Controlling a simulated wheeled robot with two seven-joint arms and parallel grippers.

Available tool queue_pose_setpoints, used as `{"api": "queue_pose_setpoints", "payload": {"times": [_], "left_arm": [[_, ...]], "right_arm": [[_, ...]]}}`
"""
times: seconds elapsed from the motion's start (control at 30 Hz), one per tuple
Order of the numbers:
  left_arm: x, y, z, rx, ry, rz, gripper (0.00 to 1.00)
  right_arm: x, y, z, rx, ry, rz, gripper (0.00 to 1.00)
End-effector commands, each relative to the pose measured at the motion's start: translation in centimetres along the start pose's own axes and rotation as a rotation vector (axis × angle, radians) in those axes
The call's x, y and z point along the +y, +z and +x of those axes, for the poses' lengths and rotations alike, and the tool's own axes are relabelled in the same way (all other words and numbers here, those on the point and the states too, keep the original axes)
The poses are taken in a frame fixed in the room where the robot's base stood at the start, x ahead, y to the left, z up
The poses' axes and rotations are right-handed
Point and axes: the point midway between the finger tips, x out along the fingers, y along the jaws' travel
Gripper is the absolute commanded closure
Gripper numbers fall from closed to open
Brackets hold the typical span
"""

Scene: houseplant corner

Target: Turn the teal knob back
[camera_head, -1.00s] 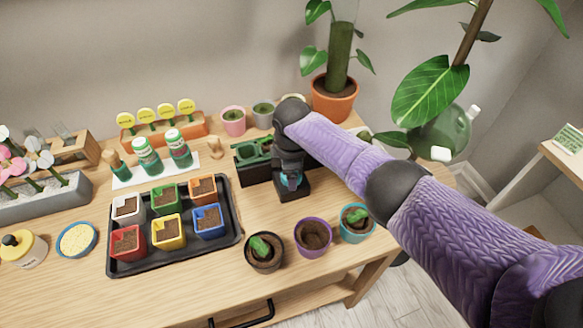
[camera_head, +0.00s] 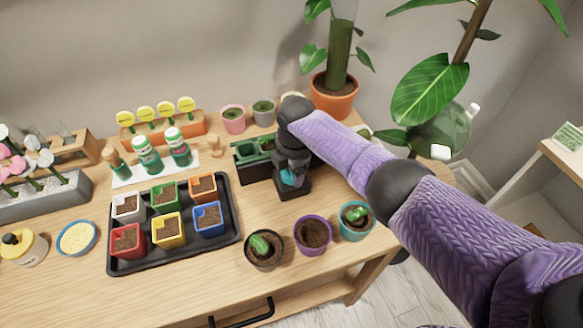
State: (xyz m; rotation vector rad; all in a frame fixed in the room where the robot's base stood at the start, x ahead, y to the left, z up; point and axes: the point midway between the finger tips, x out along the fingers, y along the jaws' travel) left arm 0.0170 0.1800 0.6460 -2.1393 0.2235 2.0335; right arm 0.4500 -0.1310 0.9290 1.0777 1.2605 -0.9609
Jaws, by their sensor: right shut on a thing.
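The teal knob (camera_head: 289,178) sits on a small black base (camera_head: 294,193) towards the right of the wooden table. My right gripper (camera_head: 291,173) comes down over it from above and is shut on it. The fingers cover much of the knob, and only a patch of teal shows between and below them. My left gripper is not in view.
A black tray (camera_head: 237,240) with several coloured soil pots lies to the left. Three round pots stand in front, including a purple one (camera_head: 313,235). A green-and-black container (camera_head: 250,163) is just behind my gripper. Bare table lies between tray and base.

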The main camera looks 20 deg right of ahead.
Motion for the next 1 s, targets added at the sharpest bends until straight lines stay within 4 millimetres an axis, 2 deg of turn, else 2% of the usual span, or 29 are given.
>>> {"api": "queue_pose_setpoints", "payload": {"times": [0.33, 0.37, 0.47, 1.0], "left_arm": [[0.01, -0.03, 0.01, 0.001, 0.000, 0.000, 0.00], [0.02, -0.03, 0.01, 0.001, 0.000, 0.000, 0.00], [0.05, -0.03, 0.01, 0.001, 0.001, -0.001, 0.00], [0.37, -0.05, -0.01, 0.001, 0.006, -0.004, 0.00]], "right_arm": [[-0.11, -0.03, 0.11, -0.001, -0.004, -0.005, 0.88], [-0.11, -0.03, 0.12, -0.001, -0.004, -0.005, 0.23], [-0.08, -0.02, 0.09, -0.001, -0.003, -0.004, 0.02], [0.14, 0.04, -0.12, -0.002, 0.006, -0.001, 0.00]]}}
